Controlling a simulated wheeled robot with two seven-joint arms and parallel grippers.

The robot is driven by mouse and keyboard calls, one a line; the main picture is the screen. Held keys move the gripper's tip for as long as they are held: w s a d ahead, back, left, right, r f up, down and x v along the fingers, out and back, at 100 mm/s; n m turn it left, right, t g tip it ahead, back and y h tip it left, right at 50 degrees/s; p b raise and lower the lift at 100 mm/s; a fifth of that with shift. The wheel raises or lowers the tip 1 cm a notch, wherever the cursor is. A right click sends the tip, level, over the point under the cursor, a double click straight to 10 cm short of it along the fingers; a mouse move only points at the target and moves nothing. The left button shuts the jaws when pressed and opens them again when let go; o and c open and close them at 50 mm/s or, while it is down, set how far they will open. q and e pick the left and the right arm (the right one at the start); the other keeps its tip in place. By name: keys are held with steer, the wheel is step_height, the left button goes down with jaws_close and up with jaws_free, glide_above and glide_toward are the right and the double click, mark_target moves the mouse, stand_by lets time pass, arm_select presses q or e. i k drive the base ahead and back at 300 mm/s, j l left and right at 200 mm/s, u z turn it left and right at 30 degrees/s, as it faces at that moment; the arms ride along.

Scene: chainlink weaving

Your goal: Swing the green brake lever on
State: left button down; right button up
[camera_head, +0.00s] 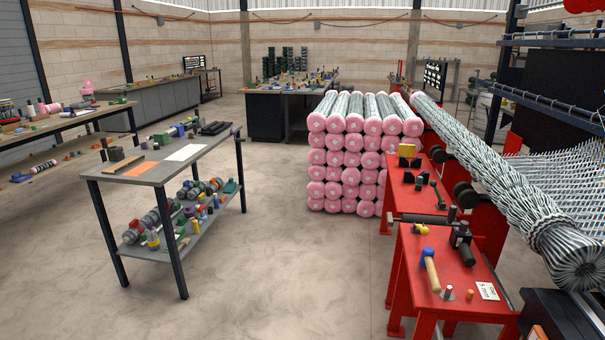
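A grey two-shelf table (167,165) with small parts stands at left. Stacked pink-ended wire rolls (350,165) stand behind the machine. A mallet (430,270) with a blue head lies on the red deck. The concrete floor (270,260) between table and machine is clear.

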mark_target(433, 183)
steer(key=i, duration=0.55)
steer(key=i+j+z, duration=0.1)
steer(key=i, duration=0.4)
steer(key=i+j+z, duration=0.1)
steer(key=i, duration=0.45)
steer(key=i+j, duration=0.15)
steer(key=i, duration=0.35)
steer(key=i+j+z, duration=0.1)
steer(key=i, duration=0.4)
steer(key=i+l+z, duration=0.2)
steer(key=i+z, duration=0.2)
steer(key=i+l+z, duration=0.1)
steer(key=i+z, duration=0.65)
steer(key=i+l+z, duration=0.2)
steer(key=i+l, duration=0.1)
steer(key=i, duration=0.05)
